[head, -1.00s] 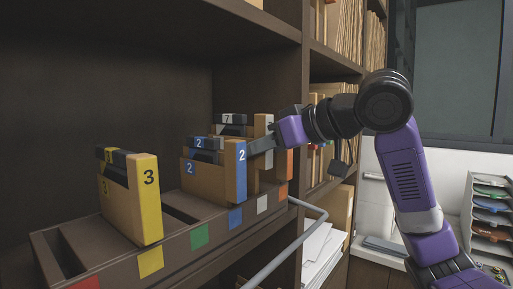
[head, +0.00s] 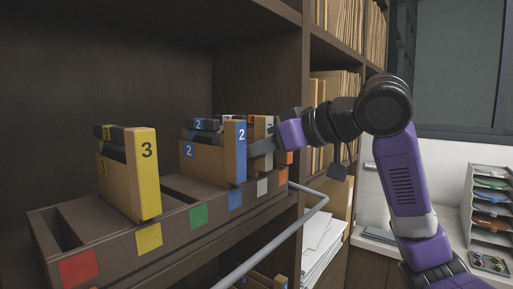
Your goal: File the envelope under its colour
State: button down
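A long brown rack (head: 110,258) on the shelf has coloured squares along its front: red (head: 79,268), yellow (head: 149,237), green (head: 198,216), blue (head: 235,199), white (head: 263,187) and orange. A tan file with a yellow spine marked 3 (head: 148,172) stands above the yellow square. A tan file with a blue spine marked 2 (head: 240,150) stands above the blue square. White and orange files show partly behind it. My gripper (head: 262,147) is at the right side of the blue spine; its fingertips are partly hidden, so its grip is unclear. I cannot make out a separate envelope.
A metal rail (head: 275,250) runs in front of the rack. A dark upright shelf panel (head: 303,100) stands right of the rack, close to my arm. Paper stacks (head: 318,240) and a tray stack (head: 490,205) lie farther right. The rack's green section looks empty.

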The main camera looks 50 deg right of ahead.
jog(key=c, duration=1.1)
grip_release()
jog(key=shift+s, duration=0.1)
jog(key=shift+b+v, duration=0.35)
jog(key=shift+v, duration=3.5)
